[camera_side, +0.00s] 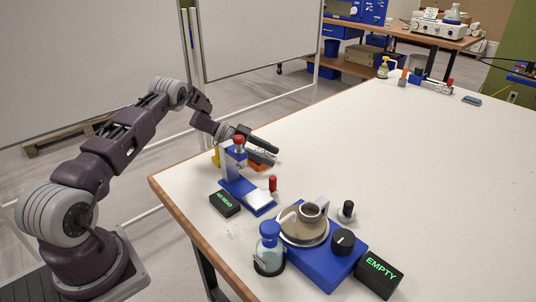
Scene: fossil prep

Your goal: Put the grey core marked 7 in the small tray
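My gripper (276,157) is at the near-left part of the white table, beside and partly behind a blue stand with a red knob (238,141). Its two dark fingers point right, above an orange item (257,166). The view is too small to show whether they are open or hold something. I cannot make out a core with a 7 on it. A grey ring-like piece (312,209) sits on a round disc on a blue device (325,265); no mark is readable on it. I cannot pick out the small tray for certain.
A black display (225,203) seems to read "NO READ"; another (379,275) reads "EMPTY". A blue-topped bottle (269,250) stands left of the blue device, and a small black-topped piece (346,211) behind it. The table's middle (400,150) is clear. Bottles and tools lie at the far end.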

